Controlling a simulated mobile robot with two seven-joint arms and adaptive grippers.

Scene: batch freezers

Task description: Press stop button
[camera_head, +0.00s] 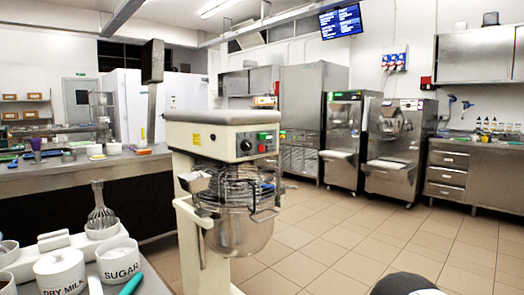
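A cream-coloured stand mixer (222,131) stands in the middle foreground, with a wire guard and a steel bowl (245,232) below its head. Its front panel carries a red button (262,149), a green button (262,136) above it and a dark knob (246,145) to the left. No label marking stop is readable. Two steel batch freezers, a left one (342,140) and a right one (397,148), stand farther back at right; their controls are too small to tell. Neither gripper's fingers are in view, and nothing is seen touching the buttons.
A counter with a sugar jar (119,262), a dry milk jar (60,272) and a whisk (101,210) fills the lower left. A long worktable (85,175) stands behind it. Tiled floor (335,245) is open right of the mixer. Steel drawers (447,177) stand at far right.

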